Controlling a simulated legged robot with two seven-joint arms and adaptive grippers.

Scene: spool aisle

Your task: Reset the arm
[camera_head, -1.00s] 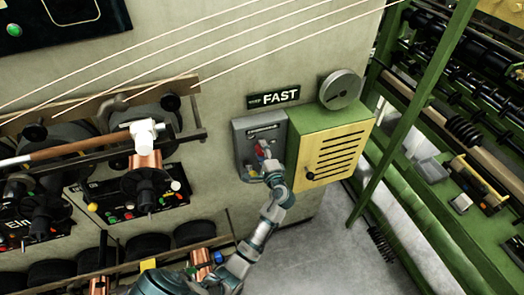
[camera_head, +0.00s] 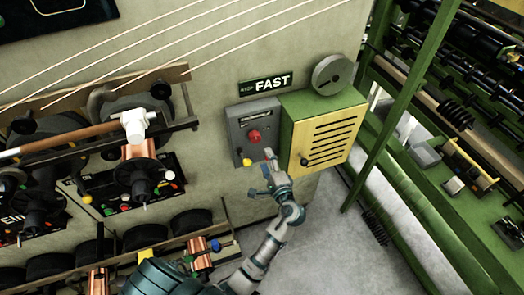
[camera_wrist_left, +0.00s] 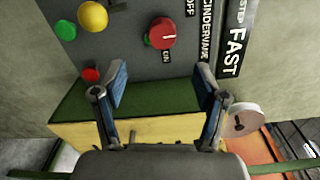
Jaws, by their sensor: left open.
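My left arm comes up from the bottom of the head view. Its gripper (camera_head: 268,172) is in front of the lower part of a grey control box, apart from it as far as I can tell. In the left wrist view the gripper (camera_wrist_left: 163,90) is open, with two blue-padded fingers and nothing between them. The grey control box (camera_head: 238,138) carries a red knob (camera_head: 254,136) and a yellow button (camera_head: 247,162). In the left wrist view the red knob (camera_wrist_left: 162,33) is beyond the fingertips, near an "ON" label. My right gripper is not in view.
A green and yellow slotted cabinet (camera_head: 327,135) adjoins the control box on its right. A "FAST" sign (camera_head: 266,83) and a grey disc (camera_head: 339,74) are above. Spool machinery (camera_head: 140,165) fills the left. Green machine frames (camera_head: 400,90) stand right. Grey floor (camera_head: 325,225) is open between.

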